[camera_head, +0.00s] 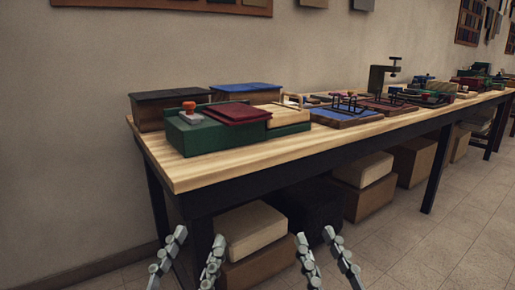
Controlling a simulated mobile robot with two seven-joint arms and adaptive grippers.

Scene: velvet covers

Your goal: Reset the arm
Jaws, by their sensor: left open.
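My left gripper (199,238) is at the bottom of the head view, left of centre. Its two grey jointed fingers stand apart with nothing between them. My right gripper (315,237) is at the bottom, right of centre. Its fingers are also spread apart and empty. Both point upward in the picture, in front of the long wooden table (190,176) and lower in the view than its top. Neither holds anything. The rest of both arms is out of view.
On the table stand a green case (205,135) with a dark red pad (240,113), dark and blue-topped boxes (245,94), and several trays farther right. Under it are a cream box (250,228) and brown boxes (262,264). Tiled floor (430,250) is clear at right.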

